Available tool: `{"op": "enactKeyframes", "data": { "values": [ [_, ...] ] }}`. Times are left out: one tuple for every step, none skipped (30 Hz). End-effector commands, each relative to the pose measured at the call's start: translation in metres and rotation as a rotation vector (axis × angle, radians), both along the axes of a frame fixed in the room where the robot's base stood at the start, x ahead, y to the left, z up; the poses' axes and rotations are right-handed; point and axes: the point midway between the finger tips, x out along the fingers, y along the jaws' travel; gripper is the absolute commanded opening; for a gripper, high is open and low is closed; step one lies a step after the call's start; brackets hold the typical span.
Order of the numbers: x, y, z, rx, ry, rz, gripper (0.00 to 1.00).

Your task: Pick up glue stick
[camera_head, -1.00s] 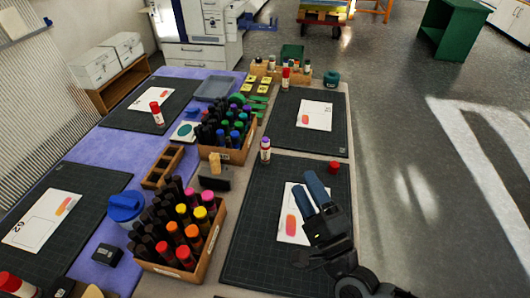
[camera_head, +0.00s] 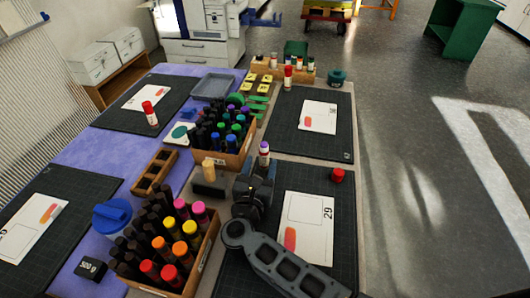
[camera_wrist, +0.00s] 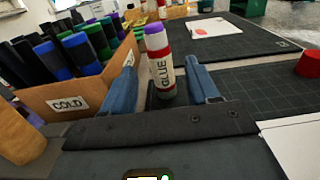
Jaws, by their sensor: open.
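A glue stick (camera_wrist: 161,65) with a white and red body, the word GLUE and a purple cap stands upright in the wrist view, straight ahead. In the head view its capped top (camera_head: 264,149) shows above my gripper, which hides its lower part. My gripper (camera_wrist: 164,85) is open, with one blue finger at the left and one at the right of the glue stick. The stick appears between or just beyond the fingertips; I cannot tell the exact depth. In the head view my gripper (camera_head: 258,172) points away towards the stick.
A red cap (camera_head: 337,175) lies on the right mat (camera_head: 340,215). A box of warm-coloured markers (camera_head: 200,262) is nearer. Other glue sticks stand at the far left (camera_head: 150,113) and back (camera_head: 288,78).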

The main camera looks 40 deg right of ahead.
Motion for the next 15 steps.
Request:
{"op": "enactKeyframes", "data": {
  "values": [
    [0.003,-0.006,0.001,-0.001,0.001,-0.003,0.60],
    [0.005,-0.008,0.001,-0.001,0.001,-0.002,0.60],
    [0.007,-0.011,0.001,0.000,0.001,-0.001,0.60],
    [0.008,-0.013,0.001,0.000,0.001,-0.002,0.60],
    [0.010,-0.016,0.002,0.000,0.001,-0.002,0.60],
    [0.013,-0.019,0.003,-0.001,0.002,-0.001,0.60],
    [0.015,-0.022,0.003,-0.002,0.002,-0.003,0.60],
    [0.017,-0.026,0.004,-0.001,0.003,-0.003,0.60],
    [0.021,-0.031,0.005,0.000,0.002,-0.004,0.60],
    [0.023,-0.035,0.005,0.000,0.002,-0.003,0.60],
    [0.026,-0.039,0.005,0.001,0.003,-0.003,0.60],
    [0.029,-0.043,0.004,-0.002,0.002,-0.003,0.60],
    [0.031,-0.046,0.004,-0.002,0.002,-0.002,0.60],
    [0.033,-0.048,0.004,-0.001,0.002,-0.002,0.60],
    [0.034,-0.051,0.003,-0.002,0.002,-0.002,0.60]
  ]
}}
